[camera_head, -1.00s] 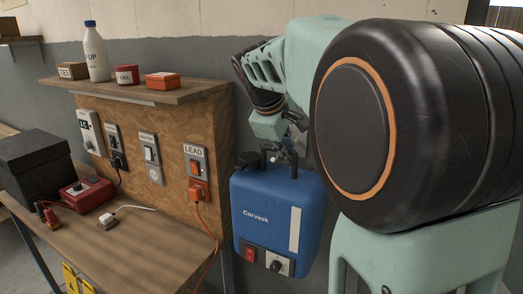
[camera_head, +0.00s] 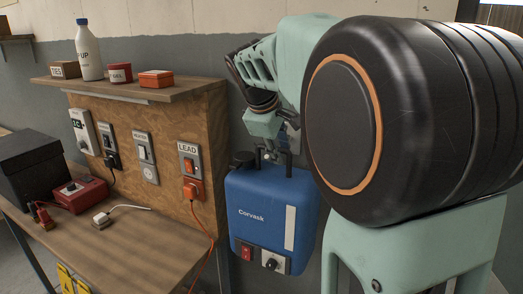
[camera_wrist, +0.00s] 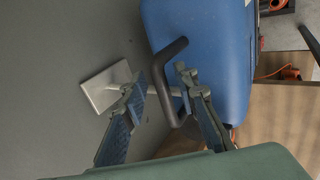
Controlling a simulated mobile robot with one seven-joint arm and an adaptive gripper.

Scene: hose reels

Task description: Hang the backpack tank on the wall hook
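The blue backpack tank (camera_head: 266,225), marked Corvask, hangs upright in front of the grey wall, just right of the wooden panel. Its black handle (camera_wrist: 161,75) shows in the wrist view. The wall hook is a pale square plate (camera_wrist: 103,87) with a peg that reaches across to the handle and appears to pass under it. My gripper (camera_wrist: 160,82) is open, with one finger on each side of the handle and a gap visible beside it. In the head view my gripper (camera_head: 266,147) is just above the tank; its fingertips are hard to make out there.
Left of the tank, the wooden panel (camera_head: 170,175) carries switches and an orange cable (camera_head: 208,245). Its shelf (camera_head: 135,92) holds a bottle and small boxes. The workbench (camera_head: 110,245) below holds a black box (camera_head: 28,162) and a red device (camera_head: 80,192).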

